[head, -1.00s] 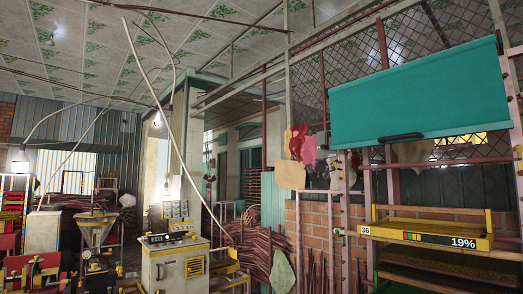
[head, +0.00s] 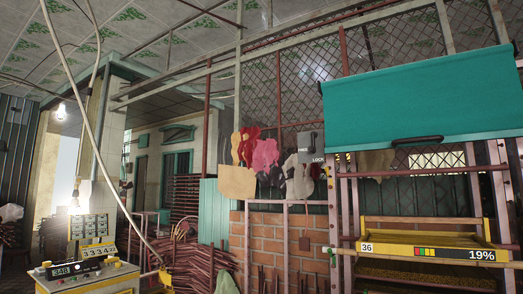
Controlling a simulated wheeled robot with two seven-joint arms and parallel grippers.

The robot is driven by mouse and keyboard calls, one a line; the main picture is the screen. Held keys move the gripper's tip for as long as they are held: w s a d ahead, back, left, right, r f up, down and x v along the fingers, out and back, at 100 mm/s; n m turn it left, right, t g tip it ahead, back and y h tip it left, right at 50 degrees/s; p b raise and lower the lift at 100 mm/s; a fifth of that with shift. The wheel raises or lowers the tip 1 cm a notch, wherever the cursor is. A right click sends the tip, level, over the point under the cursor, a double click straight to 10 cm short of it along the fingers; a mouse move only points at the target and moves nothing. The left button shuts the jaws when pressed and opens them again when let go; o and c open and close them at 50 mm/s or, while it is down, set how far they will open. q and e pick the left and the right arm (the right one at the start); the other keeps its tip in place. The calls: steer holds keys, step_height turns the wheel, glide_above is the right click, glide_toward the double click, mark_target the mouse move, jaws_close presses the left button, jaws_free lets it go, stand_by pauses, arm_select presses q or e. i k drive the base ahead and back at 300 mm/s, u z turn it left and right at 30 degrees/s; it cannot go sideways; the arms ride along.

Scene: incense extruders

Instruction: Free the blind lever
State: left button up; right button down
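The teal blind (head: 415,100) hangs partly lowered at the upper right, with a black handle (head: 418,140) at its bottom edge. Left of it, a small grey lever plate (head: 310,142) is fixed near the rack's upper left post. It bears the words FREE and LOCK, with LOCK lower and to the right. The lever on it is too small for me to tell which word it stands at. Neither of my grippers shows.
Below the blind stands a rack with a yellow tray (head: 428,251) marked 36 and 19%. Left of it are a low brick wall (head: 280,240) and hanging cloths (head: 262,152). A control machine (head: 95,275) stands at lower left, with bundled sticks (head: 195,258) beyond it.

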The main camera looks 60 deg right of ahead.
mark_target(314, 135)
steer(key=z, duration=0.05)
steer(key=i, duration=1.2)
steer(key=z, duration=1.4)
steer(key=i, duration=0.95)
steer(key=z, duration=1.05)
